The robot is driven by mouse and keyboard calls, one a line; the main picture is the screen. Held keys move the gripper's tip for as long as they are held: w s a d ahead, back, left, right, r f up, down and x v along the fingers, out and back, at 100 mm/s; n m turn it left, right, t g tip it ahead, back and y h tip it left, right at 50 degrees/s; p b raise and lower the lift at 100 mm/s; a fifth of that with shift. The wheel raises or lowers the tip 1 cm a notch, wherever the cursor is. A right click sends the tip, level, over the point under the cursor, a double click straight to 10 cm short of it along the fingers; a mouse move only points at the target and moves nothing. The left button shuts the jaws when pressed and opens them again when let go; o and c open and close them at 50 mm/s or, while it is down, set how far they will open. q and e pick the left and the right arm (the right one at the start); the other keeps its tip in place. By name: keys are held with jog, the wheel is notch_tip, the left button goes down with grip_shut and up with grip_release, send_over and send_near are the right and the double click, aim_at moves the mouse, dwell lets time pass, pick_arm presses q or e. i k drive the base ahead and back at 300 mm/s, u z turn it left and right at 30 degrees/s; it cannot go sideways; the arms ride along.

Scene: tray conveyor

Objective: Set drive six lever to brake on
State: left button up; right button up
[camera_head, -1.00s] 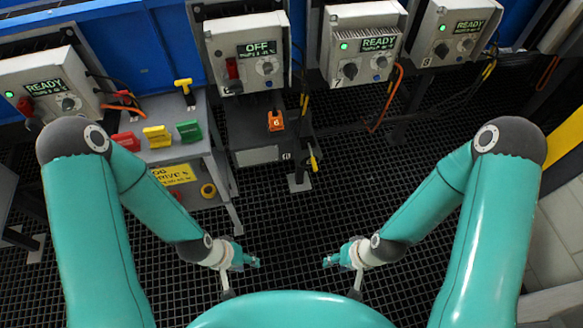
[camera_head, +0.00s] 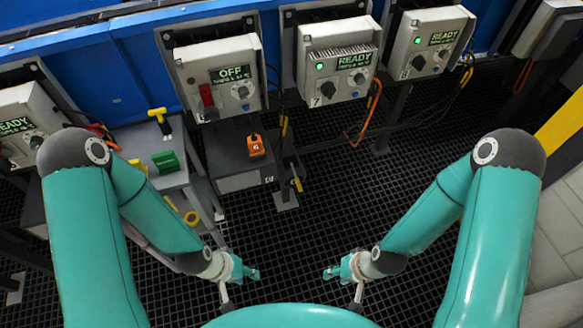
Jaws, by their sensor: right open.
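The drive box reading OFF (camera_head: 220,80) hangs at upper centre-left, with a red switch (camera_head: 208,101) and a round knob (camera_head: 242,91). Below it a dark grey unit (camera_head: 238,180) carries an orange tag (camera_head: 256,146) that seems to read 6. A small yellow handle (camera_head: 297,184) shows at the unit's right side; I cannot tell which lever position it marks. My left gripper (camera_head: 250,273) and right gripper (camera_head: 330,273) are low in the picture, well apart from the unit and touching nothing visible. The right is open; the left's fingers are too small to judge.
Two drive boxes reading READY, one marked 7 (camera_head: 335,62) and one marked 8 (camera_head: 428,45), hang to the right. An orange cable (camera_head: 372,110) hangs below box 7. A grey bench (camera_head: 170,181) with a green block (camera_head: 166,162) stands left. The grating floor (camera_head: 350,210) is clear.

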aim_at(296, 179)
jog(key=z, duration=0.05)
jog(key=i, duration=0.65)
jog(key=z, duration=1)
jog(key=k, duration=0.4)
jog(key=z, duration=0.05)
jog(key=i, duration=0.5)
